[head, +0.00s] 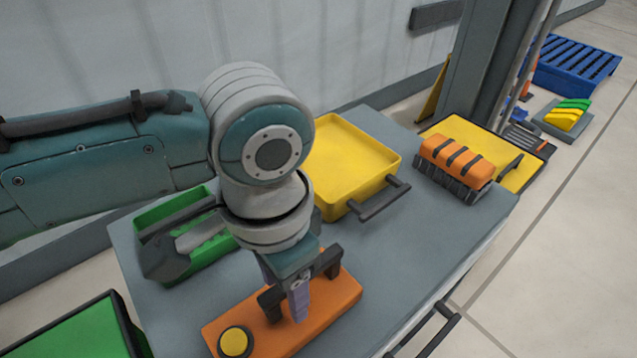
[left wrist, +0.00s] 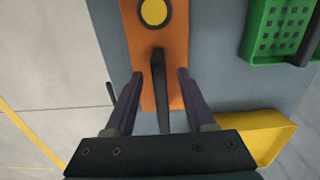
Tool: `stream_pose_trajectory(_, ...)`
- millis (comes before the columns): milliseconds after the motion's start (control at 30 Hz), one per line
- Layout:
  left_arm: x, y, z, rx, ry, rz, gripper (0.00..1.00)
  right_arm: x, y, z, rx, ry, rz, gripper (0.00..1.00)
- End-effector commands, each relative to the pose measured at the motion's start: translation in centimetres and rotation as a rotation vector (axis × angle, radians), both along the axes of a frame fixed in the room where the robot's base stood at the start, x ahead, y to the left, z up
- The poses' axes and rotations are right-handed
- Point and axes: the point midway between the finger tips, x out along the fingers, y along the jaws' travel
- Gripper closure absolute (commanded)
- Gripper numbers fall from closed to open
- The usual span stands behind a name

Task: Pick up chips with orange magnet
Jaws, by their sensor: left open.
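The orange magnet (head: 335,298) is a flat orange block with a round yellow button (head: 235,342) and a dark handle. It lies on the grey tabletop at the front. My left gripper (head: 298,308) points down over it, open. In the left wrist view the two fingers of my left gripper (left wrist: 160,78) stand on either side of the dark handle (left wrist: 160,95), with gaps on both sides. The orange block (left wrist: 168,45) runs away beneath them. I cannot make out any chips. My right gripper is not in view.
On the table (head: 415,228) are a yellow tray (head: 345,200) with a dark handle, a green perforated tray (head: 205,262) partly behind my arm, and an orange-and-dark brush-like item (head: 458,165). A green surface (head: 75,335) is at lower left. The table right of the magnet is clear.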

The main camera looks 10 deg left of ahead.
Motion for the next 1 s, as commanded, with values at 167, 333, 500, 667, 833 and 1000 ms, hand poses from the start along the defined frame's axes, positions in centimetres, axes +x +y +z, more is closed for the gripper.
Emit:
stream_pose_trajectory(167, 0.00, -0.01, -0.09, -0.001, -0.001, 0.000, 0.45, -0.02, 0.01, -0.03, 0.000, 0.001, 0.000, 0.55)
stream_pose_trajectory(333, -0.01, -0.01, -0.08, 0.000, 0.000, 0.000, 0.61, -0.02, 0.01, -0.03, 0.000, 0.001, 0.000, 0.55)
stream_pose_trajectory(500, -0.01, -0.01, -0.08, 0.000, 0.000, 0.000, 0.80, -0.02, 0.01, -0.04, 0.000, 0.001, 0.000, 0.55)
stream_pose_trajectory(667, 0.00, 0.00, -0.08, 0.000, 0.000, 0.000, 0.98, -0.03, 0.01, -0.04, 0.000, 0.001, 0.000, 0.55)
stream_pose_trajectory(833, 0.00, 0.01, -0.08, 0.000, 0.000, 0.000, 1.00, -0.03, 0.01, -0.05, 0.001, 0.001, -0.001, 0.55)
stream_pose_trajectory(1000, 0.00, 0.01, -0.08, 0.000, 0.000, 0.000, 1.00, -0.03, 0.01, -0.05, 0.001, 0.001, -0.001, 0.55)
